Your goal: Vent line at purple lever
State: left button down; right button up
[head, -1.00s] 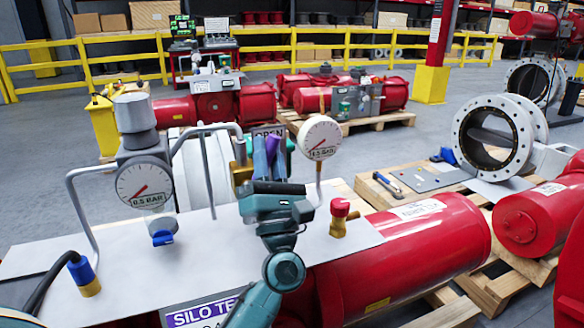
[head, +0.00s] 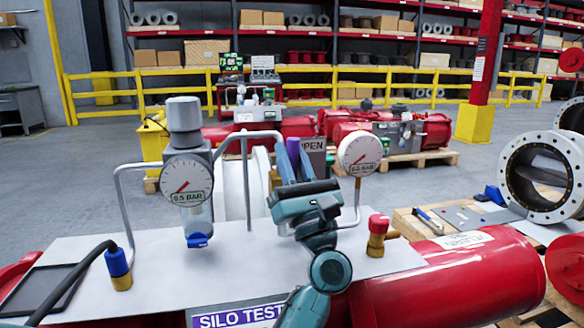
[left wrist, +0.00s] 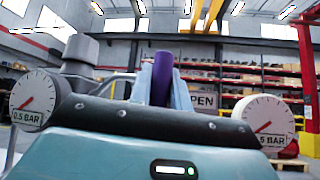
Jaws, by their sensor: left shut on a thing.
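The purple lever (left wrist: 162,78) stands upright between the fingers of my left gripper (left wrist: 163,95) in the left wrist view. In the head view the lever (head: 293,152) shows as a purple tip behind my left gripper (head: 293,160), which is shut on it. The lever's lower part and its valve are hidden by my gripper. A left gauge (head: 186,181) marked 0.5 BAR and a right gauge (head: 361,154) stand on either side. A sign (head: 313,146) behind the lever reads in part "PEN"; the left wrist view shows "OPEN" (left wrist: 203,101). My right gripper is not in view.
A grey bent pipe (head: 247,185) and a regulator with a blue knob (head: 197,240) stand left of my gripper. A red-capped brass valve (head: 378,234) is at right. A blue hose fitting (head: 117,268) sits on the panel (head: 170,280). A red cylinder (head: 450,280) lies at right.

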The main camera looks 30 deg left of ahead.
pick_arm(q)
jog(key=shift+s+a+n, duration=0.1)
jog(key=shift+n, duration=0.3)
jog(key=c, duration=1.3)
grip_release()
